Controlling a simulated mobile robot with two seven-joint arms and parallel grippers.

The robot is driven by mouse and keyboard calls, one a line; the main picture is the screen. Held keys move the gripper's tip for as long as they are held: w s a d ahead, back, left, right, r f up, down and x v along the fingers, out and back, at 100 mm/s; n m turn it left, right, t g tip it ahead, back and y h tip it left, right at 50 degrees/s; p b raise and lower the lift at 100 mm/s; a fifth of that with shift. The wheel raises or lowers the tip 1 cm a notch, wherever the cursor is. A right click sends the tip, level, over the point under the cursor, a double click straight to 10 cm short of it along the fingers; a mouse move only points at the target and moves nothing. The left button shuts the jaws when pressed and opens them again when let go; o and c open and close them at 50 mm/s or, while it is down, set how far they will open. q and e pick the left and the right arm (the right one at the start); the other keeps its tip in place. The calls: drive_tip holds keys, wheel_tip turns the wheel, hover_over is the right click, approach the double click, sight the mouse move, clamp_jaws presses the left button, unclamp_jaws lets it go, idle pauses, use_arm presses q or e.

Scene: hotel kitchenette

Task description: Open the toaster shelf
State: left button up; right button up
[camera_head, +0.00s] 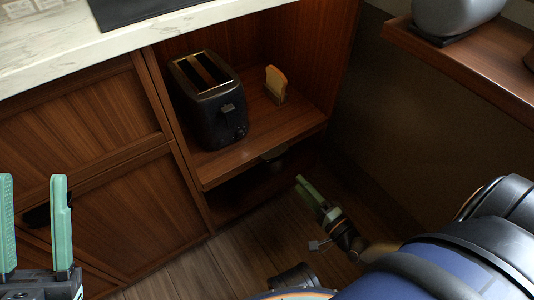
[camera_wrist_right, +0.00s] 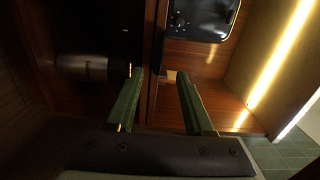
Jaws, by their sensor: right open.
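The toaster shelf (camera_head: 222,167) is a brown wooden board in an open cabinet bay. Its front edge looks about level with the cabinet front. A dark handle (camera_head: 273,154) sits at the middle of that edge. A black two-slot toaster (camera_head: 215,112) stands on the shelf; part of it also shows in the right wrist view (camera_wrist_right: 202,18). My right gripper (camera_head: 300,184) is open and empty, below and in front of the handle, apparently apart from it. In the right wrist view its fingers (camera_wrist_right: 158,78) point at the shelf edge. My left gripper (camera_head: 33,180) is open and empty at lower left.
Toast slices in a holder (camera_head: 276,84) stand on the shelf, right of the toaster. Closed wooden cabinet fronts (camera_head: 85,125) lie left, under a marble counter (camera_head: 120,40). A wall shelf (camera_head: 470,62) bearing a grey object juts out at right. The floor (camera_head: 215,265) in front is clear.

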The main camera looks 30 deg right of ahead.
sight(278, 159)
drive_tip(key=shift+m, duration=0.4)
drive_tip(key=shift+w+a+f+b, duration=0.15)
drive_tip(key=shift+w+b, duration=0.8)
drive_tip(key=shift+w, duration=2.25)
drive_tip(key=shift+w+a+f+b, duration=0.1)
drive_tip(key=shift+w+b, duration=0.85)
drive_tip(key=shift+w, duration=2.2)
drive_tip(key=shift+c, duration=0.4)
drive_tip(key=c, duration=0.7)
clamp_jaws()
drive_tip(key=shift+s+f, duration=0.15)
drive_tip(key=shift+f, duration=0.05)
